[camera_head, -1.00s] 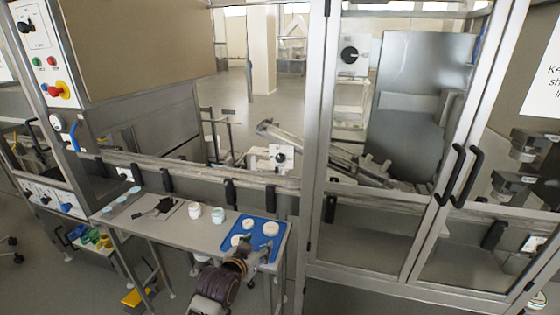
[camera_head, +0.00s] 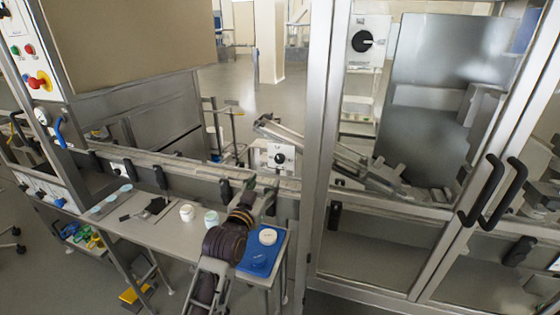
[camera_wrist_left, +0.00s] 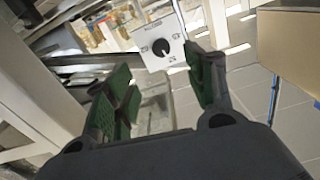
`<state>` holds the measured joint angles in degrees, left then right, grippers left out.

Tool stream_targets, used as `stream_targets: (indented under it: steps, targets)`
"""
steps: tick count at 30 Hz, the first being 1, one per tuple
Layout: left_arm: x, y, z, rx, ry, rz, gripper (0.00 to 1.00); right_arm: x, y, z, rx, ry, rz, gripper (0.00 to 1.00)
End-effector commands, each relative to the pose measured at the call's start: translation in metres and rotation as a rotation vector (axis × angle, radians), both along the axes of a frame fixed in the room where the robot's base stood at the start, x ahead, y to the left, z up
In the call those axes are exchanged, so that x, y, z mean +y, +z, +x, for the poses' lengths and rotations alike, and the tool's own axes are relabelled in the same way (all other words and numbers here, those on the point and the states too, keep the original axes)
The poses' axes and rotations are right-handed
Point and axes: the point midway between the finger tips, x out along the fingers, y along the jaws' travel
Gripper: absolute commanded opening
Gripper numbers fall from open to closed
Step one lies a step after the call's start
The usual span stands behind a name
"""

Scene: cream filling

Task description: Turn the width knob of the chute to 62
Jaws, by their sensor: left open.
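In the left wrist view the same kind of panel (camera_wrist_left: 149,36) and black knob (camera_wrist_left: 160,47) appear beyond the fingers, with a dial scale and lettering too small to read. My left gripper (camera_head: 260,190) is open and empty, raised over the table near the rail, short of the knob. Its green-padded fingers (camera_wrist_left: 165,88) are spread in the wrist view. My right gripper is not in view.
Another black knob (camera_head: 362,41) on a white panel sits behind the glass door at right. A metal rail (camera_head: 150,160) with black clamps runs behind the table (camera_head: 150,228).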

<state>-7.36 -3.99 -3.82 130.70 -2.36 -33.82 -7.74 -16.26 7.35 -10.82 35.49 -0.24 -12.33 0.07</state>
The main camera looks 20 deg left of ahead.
Motion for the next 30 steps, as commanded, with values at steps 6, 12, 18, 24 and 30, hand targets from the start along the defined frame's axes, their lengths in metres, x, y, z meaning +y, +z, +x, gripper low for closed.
stream_targets:
  steps: [6,12,18,24,30]
  targets:
    - [0.0,0.003,0.0,-0.007,0.001,0.0,0.55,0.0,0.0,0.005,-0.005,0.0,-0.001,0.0]
    - [0.0,0.002,0.001,-0.006,0.0,0.0,0.55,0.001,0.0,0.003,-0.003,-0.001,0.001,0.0]
    - [0.0,0.002,0.005,-0.006,0.0,0.0,0.55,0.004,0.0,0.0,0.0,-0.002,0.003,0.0]
    - [0.0,0.002,0.017,-0.006,0.0,0.0,0.55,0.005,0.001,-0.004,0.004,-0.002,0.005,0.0]
    - [-0.001,0.003,0.033,-0.006,0.0,0.0,0.55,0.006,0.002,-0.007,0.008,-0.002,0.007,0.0]
